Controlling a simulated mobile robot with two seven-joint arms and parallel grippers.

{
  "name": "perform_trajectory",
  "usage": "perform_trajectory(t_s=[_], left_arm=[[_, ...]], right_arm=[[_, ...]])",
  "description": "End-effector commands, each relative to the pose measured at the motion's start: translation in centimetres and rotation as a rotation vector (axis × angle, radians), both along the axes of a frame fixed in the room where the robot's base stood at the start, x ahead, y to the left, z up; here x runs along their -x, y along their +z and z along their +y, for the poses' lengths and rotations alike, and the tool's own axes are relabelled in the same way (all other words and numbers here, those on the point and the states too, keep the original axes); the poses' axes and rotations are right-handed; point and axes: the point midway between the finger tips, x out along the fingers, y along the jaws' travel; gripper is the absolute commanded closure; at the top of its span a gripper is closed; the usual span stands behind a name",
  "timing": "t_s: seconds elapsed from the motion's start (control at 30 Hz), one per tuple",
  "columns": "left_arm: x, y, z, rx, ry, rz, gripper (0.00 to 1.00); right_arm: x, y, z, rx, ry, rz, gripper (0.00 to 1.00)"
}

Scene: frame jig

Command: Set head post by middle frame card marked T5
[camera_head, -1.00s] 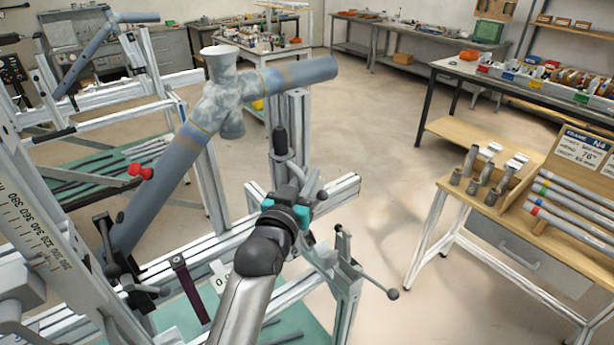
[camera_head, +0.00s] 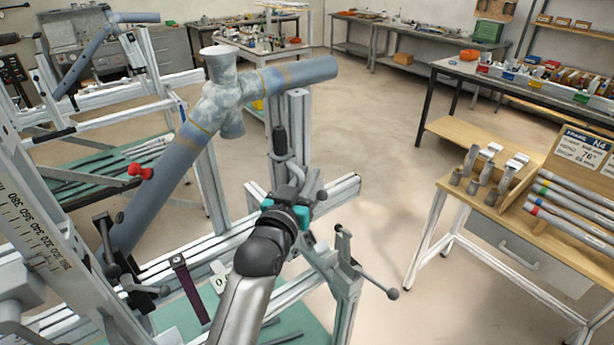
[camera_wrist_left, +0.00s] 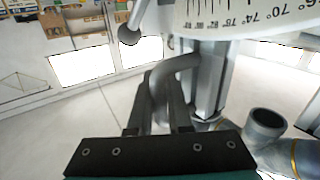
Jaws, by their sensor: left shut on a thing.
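My left gripper (camera_head: 313,194) is at the foot of the metal head post (camera_head: 298,120). It is shut on a curved grey bar, which shows between the dark fingers in the left wrist view (camera_wrist_left: 160,95). A black-handled lever (camera_head: 280,142) stands just behind the gripper. A pale scale plate (camera_wrist_left: 255,18) with numbers in the seventies shows in the wrist view; its pointer cannot be made out. My right gripper is not in view.
A blue-grey frame tube (camera_head: 165,185) with a head joint (camera_head: 222,95) rises left of the post. A ball-ended lever (camera_head: 393,293) sticks out right of my arm. The wooden bench (camera_head: 450,195) holds tubes and joints. Clear floor lies between jig and bench.

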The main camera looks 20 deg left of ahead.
Motion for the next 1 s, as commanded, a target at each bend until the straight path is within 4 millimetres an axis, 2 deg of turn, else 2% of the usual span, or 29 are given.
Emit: perform_trajectory(t_s=[0.5, 0.9, 0.93, 1.0], left_arm=[[5.6, -1.1, 4.4, 0.182, 0.001, -0.229, 1.00], [6.0, -0.8, 4.8, 0.199, 0.000, -0.250, 1.00], [6.0, -0.8, 4.8, 0.199, 0.000, -0.250, 0.82], [6.0, -0.8, 4.7, 0.199, 0.000, -0.251, 0.74]], right_arm=[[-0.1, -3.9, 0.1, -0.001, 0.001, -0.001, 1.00], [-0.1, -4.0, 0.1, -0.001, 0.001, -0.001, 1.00], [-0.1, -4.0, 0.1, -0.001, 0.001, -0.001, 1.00], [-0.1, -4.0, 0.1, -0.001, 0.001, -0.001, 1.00]])
